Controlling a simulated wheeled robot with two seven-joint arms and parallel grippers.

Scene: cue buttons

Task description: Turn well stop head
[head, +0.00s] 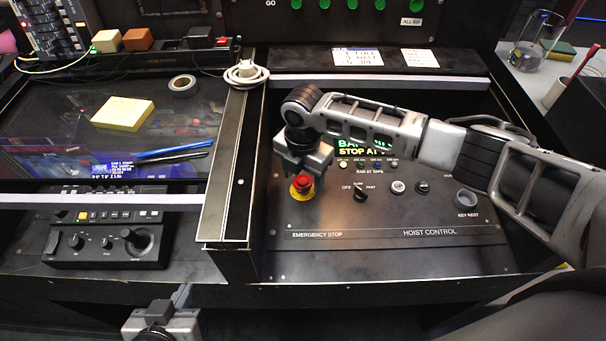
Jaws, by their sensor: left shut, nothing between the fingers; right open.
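The red emergency stop head (302,186) sits on a yellow base on the hoist control panel, above the "EMERGENCY STOP" label. My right arm reaches in from the right over the panel. My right gripper (303,174) points down just above and behind the red head and is open. It hides part of the head's far side, and I cannot tell whether the fingers touch it. My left gripper (180,298) is low at the bottom edge, in front of the console, far from the head. It is shut and empty.
The hoist panel also carries a small selector knob (360,196), a grey UP button (398,187) and a round key rest (467,199). A raised black divider (230,170) with a coiled white cable (246,74) stands left of the panel. My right forearm partly covers the lit display (358,152).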

